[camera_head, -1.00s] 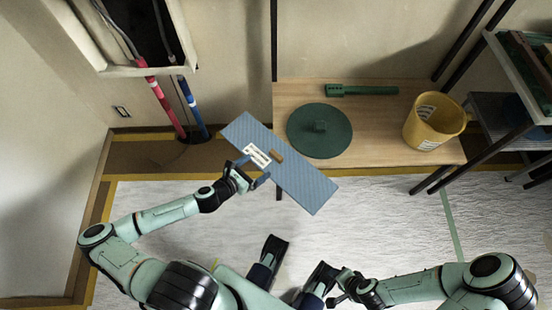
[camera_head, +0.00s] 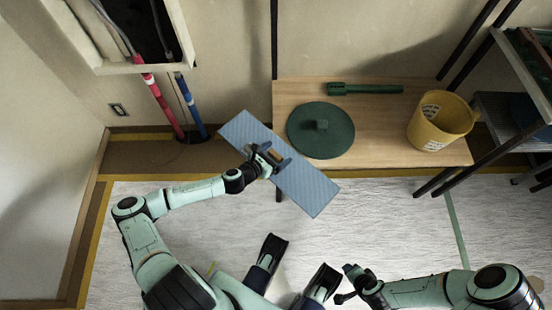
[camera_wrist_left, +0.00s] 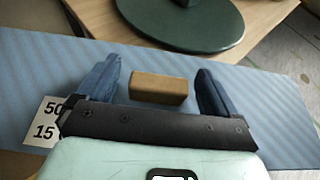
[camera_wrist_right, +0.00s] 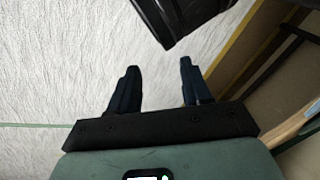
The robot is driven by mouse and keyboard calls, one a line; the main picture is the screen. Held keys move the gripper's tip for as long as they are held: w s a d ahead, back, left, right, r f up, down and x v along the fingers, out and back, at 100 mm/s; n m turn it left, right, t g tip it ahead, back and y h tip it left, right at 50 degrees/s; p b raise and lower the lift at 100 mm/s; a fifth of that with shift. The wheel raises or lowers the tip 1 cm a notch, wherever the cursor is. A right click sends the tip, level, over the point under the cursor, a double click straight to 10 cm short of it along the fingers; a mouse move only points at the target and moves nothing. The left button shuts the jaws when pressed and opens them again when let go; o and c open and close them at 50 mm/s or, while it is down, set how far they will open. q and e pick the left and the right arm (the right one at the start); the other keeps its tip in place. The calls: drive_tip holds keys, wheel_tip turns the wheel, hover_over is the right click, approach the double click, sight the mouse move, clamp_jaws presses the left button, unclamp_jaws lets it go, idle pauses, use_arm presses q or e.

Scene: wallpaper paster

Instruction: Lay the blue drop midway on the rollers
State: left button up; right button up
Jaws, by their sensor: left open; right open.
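A flat blue striped sheet (camera_head: 308,188) lies at an angle at the left front of the wooden table; it fills the middle of the left wrist view (camera_wrist_left: 275,105). A small brown block (camera_wrist_left: 158,88) is on it, beside a white numbered label (camera_wrist_left: 44,122). My left gripper (camera_head: 270,155) is over the sheet, open. In the left wrist view its fingers (camera_wrist_left: 158,66) stand on either side of the block, with gaps visible. My right gripper (camera_head: 348,282) is open and empty over the pale floor, seen in the right wrist view (camera_wrist_right: 159,66). I cannot make out any rollers.
A green disc (camera_head: 310,138) with a knob, a green bar (camera_head: 365,89) and a yellow bucket (camera_head: 440,122) are on the wooden table (camera_head: 385,130). Red (camera_head: 163,105) and blue (camera_head: 189,105) pipes stand at the left wall. A dark-framed shelf is at the right. The pale floor is open.

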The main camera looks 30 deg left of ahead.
use_arm(q)
drive_tip(key=c, duration=1.3)
